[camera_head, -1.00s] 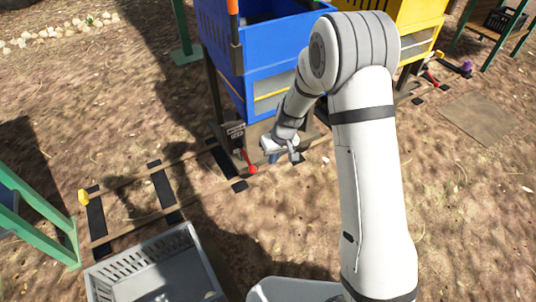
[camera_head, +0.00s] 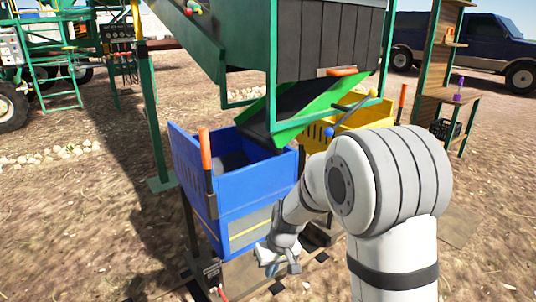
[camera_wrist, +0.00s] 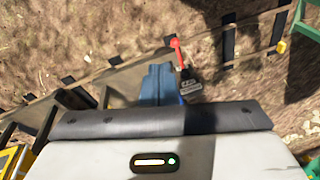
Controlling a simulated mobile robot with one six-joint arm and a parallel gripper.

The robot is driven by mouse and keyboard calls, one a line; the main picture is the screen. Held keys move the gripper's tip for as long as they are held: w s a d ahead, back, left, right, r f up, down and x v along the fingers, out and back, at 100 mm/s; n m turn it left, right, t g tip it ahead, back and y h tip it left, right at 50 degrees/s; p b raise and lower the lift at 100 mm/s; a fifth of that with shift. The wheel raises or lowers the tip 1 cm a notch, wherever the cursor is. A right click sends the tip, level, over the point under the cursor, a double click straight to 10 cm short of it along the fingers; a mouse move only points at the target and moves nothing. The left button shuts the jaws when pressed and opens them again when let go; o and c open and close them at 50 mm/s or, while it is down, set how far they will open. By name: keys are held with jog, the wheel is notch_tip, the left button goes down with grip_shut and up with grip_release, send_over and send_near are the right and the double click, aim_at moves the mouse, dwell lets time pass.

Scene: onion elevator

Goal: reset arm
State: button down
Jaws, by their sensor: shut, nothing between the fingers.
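My arm rises at the right of the head view and bends down beside the blue bin (camera_head: 250,190). My gripper (camera_head: 272,268) hangs low in front of that bin, pointing down. Its fingers are closed together and empty, also seen in the wrist view (camera_wrist: 160,78). A red-knobbed lever (camera_wrist: 176,44) with a dark label plate shows just beyond the fingertips in the wrist view. The same lever's red end (camera_head: 222,294) is at the bottom edge of the head view, left of my gripper.
A green machine with a dark chute (camera_head: 285,108) stands above the blue bin. A yellow bin (camera_head: 362,117) is behind my arm. A wooden shelf (camera_head: 442,80) and a dark blue van (camera_head: 465,45) are at the back right.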

jog(key=s+d+r+m+p, duration=0.1)
jog(key=s+d+r+p, duration=0.3)
jog(key=r, duration=0.7)
jog(key=s+d+r+m+t+h+p, duration=0.1)
jog(key=s+d+r+m+p, duration=0.1)
jog(key=s+d+r+p, duration=0.3)
jog(key=s+d+r+m+h+p, duration=0.1)
jog(key=s+d+r+p, duration=0.4)
jog(key=s+r+p, duration=0.5)
notch_tip(320, 180, up, 9)
jog(key=shift+s+d+r+m+t, duration=0.2)
jog(key=shift+s+m+t, duration=0.1)
jog(key=shift+s, duration=0.5)
